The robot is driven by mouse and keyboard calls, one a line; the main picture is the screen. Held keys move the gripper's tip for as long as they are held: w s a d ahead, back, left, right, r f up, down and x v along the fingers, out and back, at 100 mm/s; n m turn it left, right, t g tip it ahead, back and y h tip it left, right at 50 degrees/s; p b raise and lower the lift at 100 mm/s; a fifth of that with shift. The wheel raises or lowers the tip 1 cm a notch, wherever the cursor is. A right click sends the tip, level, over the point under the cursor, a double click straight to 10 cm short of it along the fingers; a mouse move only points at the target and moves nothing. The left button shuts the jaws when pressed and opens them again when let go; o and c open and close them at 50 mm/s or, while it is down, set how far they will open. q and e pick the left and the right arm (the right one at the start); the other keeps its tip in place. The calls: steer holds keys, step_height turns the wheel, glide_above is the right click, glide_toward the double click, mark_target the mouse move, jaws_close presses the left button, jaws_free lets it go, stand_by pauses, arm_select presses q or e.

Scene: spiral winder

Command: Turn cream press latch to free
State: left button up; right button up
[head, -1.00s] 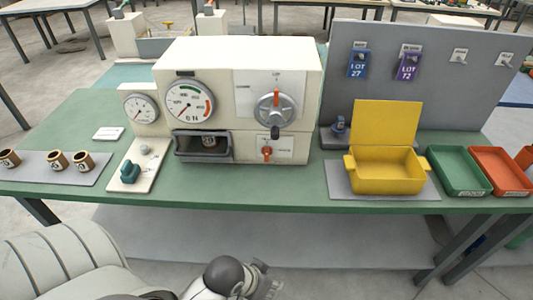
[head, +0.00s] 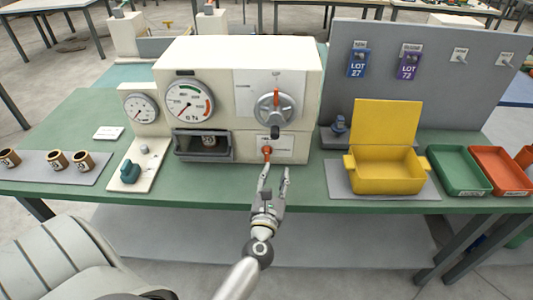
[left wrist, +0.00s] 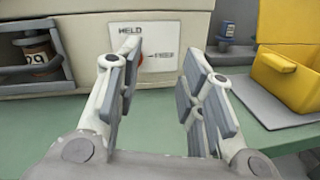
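The cream press (head: 235,85) stands on the green bench. Its small orange-red latch (head: 267,151) sits on a white label plate low on the press front, below a larger grey dial with an orange pointer (head: 275,97). My left gripper (head: 274,174) is open and empty, its fingers pointing at the latch from just in front and below. In the left wrist view, a sliver of the latch (left wrist: 140,61) shows beside the left finger, which hides most of it. My right gripper is not in view.
A dark chamber (head: 203,154) holding a numbered cup is left of the latch. A teal-handled control plate (head: 132,172) stands farther left. A yellow open box (head: 386,172) on a grey mat is to the right. Bench around my gripper is clear.

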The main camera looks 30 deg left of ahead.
mark_target(267, 153)
arm_select(q)
steer(key=n, duration=0.1)
steer(key=a+f+n+g+y, duration=0.1)
steer(key=a+n, duration=0.1)
steer(key=shift+s+a+f+g+y, duration=0.15)
steer(key=shift+s+f+g+y, duration=0.15)
steer(key=shift+y, duration=0.1)
steer(key=shift+w+a+n+y, duration=0.15)
steer(key=shift+a+n+y, duration=0.15)
steer(key=shift+n, duration=0.2)
steer(key=p+x, duration=0.1)
steer(key=x, duration=0.4)
steer(key=p+x, duration=0.1)
steer(key=x, duration=0.4)
steer(key=shift+w+a+f, duration=0.1)
steer(key=shift+f, duration=0.15)
steer(key=shift+c, duration=0.3)
jaws_close()
